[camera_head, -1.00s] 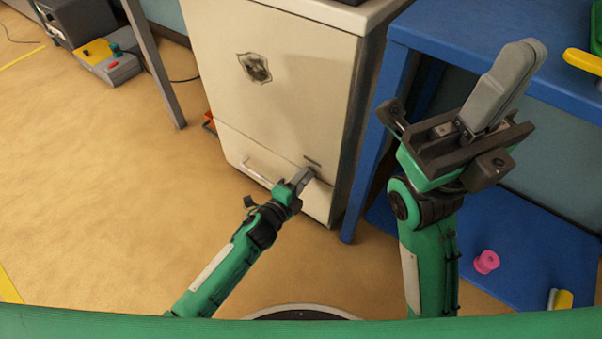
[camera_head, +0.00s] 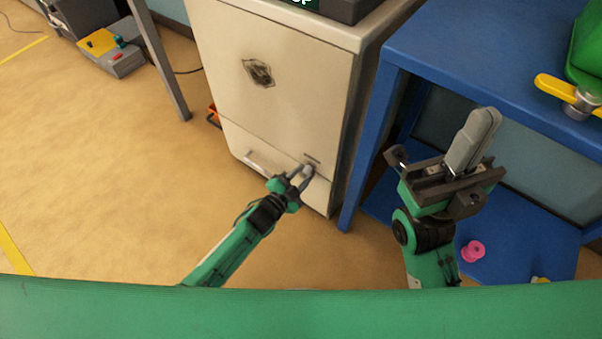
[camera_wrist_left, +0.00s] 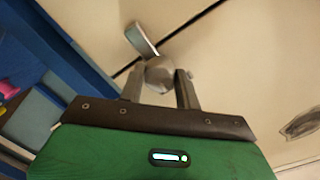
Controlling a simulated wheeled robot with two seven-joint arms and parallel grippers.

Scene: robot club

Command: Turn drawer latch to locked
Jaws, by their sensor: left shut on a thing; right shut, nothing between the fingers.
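The drawer (camera_head: 287,183) is the lower cream front of a cabinet and looks closed. Its latch (camera_head: 308,172) is at the right part of the drawer front, partly covered by my left gripper (camera_head: 300,176). In the left wrist view, the latch's round metal knob (camera_wrist_left: 160,74) sits between the two fingers of my left gripper (camera_wrist_left: 160,86), which is shut on it. A small grey plate (camera_wrist_left: 141,40) stands beside the knob, across the dark seam. My right gripper (camera_head: 472,140) is shut and empty, in front of the blue table and away from the cabinet.
A pale bar handle (camera_head: 262,165) is left of the latch. The blue table (camera_head: 460,58) stands to the right, its leg (camera_head: 366,150) close to the cabinet (camera_head: 300,75). A pink spool (camera_head: 473,251) lies on the blue lower surface.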

